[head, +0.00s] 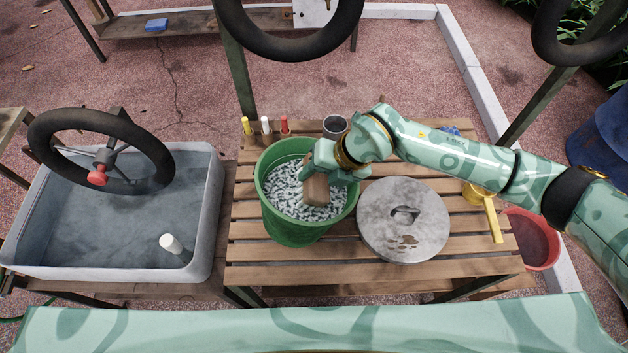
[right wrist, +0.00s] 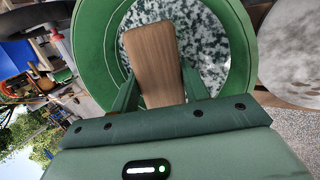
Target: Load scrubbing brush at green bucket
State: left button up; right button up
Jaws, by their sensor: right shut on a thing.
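The green bucket (head: 291,229) stands on the slatted wooden table and holds speckled black-and-white stuff; its rim also shows in the right wrist view (right wrist: 241,60). My right gripper (head: 322,178) is over the bucket's right part, shut on the scrubbing brush (head: 316,189). In the right wrist view the brush's wooden back (right wrist: 152,60) shows between the fingers, in front of the speckled contents. The brush's bristles are hidden. I cannot tell whether the brush touches the contents. My left gripper is out of view.
A round grey lid (head: 390,238) lies right of the bucket, with a yellow-handled tool (head: 493,218) beyond it. A dark cup (head: 335,124) and several coloured markers (head: 266,126) stand behind. A grey water tub (head: 208,205) is on the left, a red bucket (head: 540,245) at right.

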jog(key=shift+r+p, duration=4)
jog(key=shift+r, duration=0.95)
notch_tip(320, 180, up, 4)
jog(key=p, duration=0.4)
send_over(320, 176)
jog(key=shift+b, duration=0.3)
